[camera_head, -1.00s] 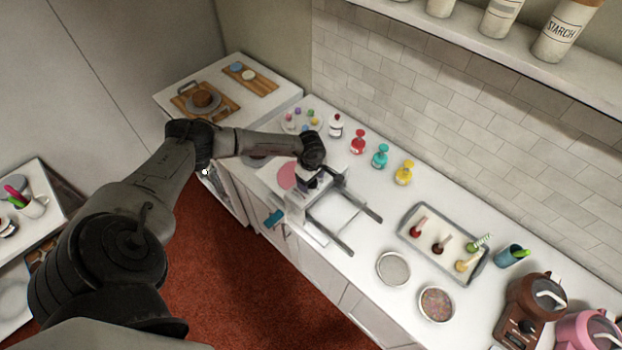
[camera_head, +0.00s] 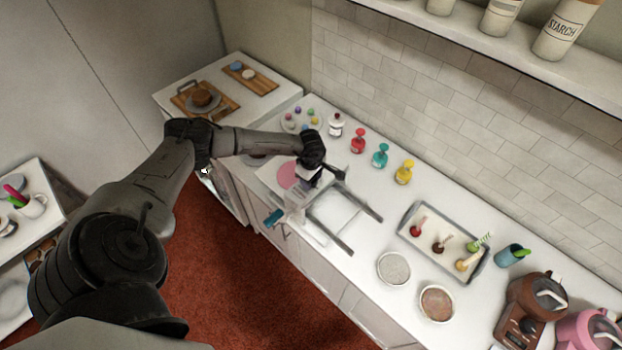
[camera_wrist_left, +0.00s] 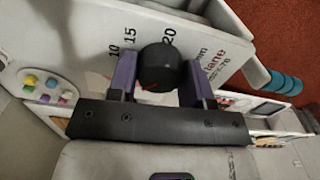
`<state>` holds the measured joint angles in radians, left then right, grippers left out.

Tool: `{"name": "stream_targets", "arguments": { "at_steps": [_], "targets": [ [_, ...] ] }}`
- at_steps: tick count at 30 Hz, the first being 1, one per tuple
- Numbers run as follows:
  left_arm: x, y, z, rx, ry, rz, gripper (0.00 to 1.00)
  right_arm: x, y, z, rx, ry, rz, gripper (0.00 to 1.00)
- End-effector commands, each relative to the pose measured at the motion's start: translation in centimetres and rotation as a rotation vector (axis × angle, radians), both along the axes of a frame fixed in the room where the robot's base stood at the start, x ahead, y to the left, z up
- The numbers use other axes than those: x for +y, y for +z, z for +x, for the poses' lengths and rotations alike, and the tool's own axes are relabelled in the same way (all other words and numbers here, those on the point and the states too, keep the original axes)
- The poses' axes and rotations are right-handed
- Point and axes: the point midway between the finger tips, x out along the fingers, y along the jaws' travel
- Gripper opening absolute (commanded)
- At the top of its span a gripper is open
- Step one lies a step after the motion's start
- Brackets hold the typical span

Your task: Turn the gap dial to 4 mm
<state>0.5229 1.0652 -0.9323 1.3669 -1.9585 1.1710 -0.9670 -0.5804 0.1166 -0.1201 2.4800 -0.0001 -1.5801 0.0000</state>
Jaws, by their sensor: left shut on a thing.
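The gap dial (camera_wrist_left: 160,68) is a round black knob with a thin red mark, in the left wrist view. It sits on a white machine panel (camera_wrist_left: 85,45) printed with 10, 15 and 20 around the knob. My left gripper (camera_wrist_left: 158,80) has its two purple fingers on either side of the dial, shut on it. In the head view my left gripper (camera_head: 308,175) is at the white sheeter machine (camera_head: 296,205) on the counter, and the dial is hidden there by the gripper. The 4 mm mark cannot be made out. My right gripper is not in view.
The machine has a teal handle (camera_head: 273,217) at its front and two dark rails (camera_head: 330,237) to the right. Several coloured bottles (camera_head: 380,155) stand behind it. A tray (camera_head: 441,243) with small tools and two round dishes (camera_head: 393,268) lie further right.

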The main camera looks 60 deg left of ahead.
Motion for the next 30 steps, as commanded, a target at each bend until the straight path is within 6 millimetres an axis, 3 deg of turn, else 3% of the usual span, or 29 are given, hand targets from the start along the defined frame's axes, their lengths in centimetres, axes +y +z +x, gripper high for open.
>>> {"name": "stream_targets", "arguments": {
  "at_steps": [18,30],
  "targets": [
    [-0.1,0.0,0.0,0.000,0.488,-0.001,0.22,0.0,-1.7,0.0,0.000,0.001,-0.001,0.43],
    [0.0,0.1,0.1,-0.001,0.665,-0.002,0.22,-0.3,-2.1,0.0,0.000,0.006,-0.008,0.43]
  ]
}}
